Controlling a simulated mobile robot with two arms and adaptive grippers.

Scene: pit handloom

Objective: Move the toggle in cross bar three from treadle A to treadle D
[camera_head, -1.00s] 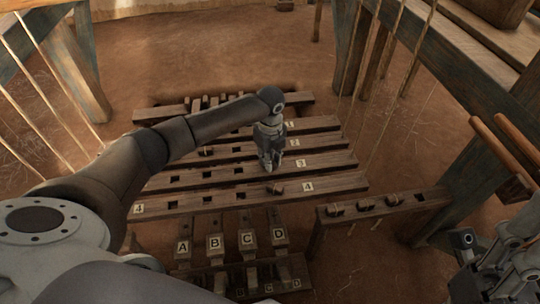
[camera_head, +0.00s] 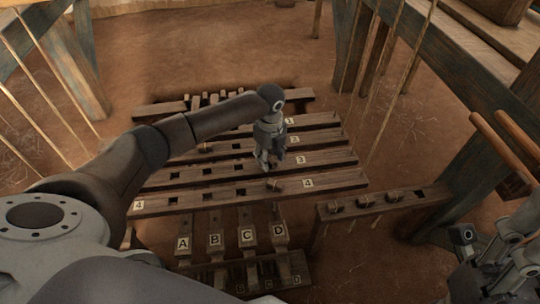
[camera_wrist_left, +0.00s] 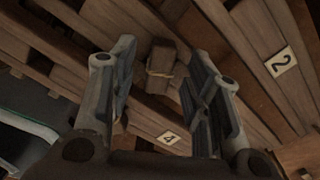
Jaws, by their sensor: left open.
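My left gripper (camera_head: 268,164) is over the label-3 end of cross bar three (camera_head: 330,157), in line with treadle D (camera_head: 279,231). Its fingers are apart. In the left wrist view a brown wooden toggle (camera_wrist_left: 164,62) with a pale cord tied round it sits between the open fingers, seemingly on cross bar three. In the head view the gripper hides this toggle. Three dark holes show along cross bar three to the left, with no toggle in them. Treadle A (camera_head: 183,245) is at the front left. My right gripper (camera_head: 500,255) is partly in view at the lower right.
Cross bar four (camera_head: 190,203) lies in front and carries a toggle (camera_head: 274,184) close by. Cross bar two (camera_head: 315,140) behind has a toggle (camera_head: 205,148) at the left. A rack (camera_head: 430,196) with several toggles stands at the right. Loom posts and cords flank the bars.

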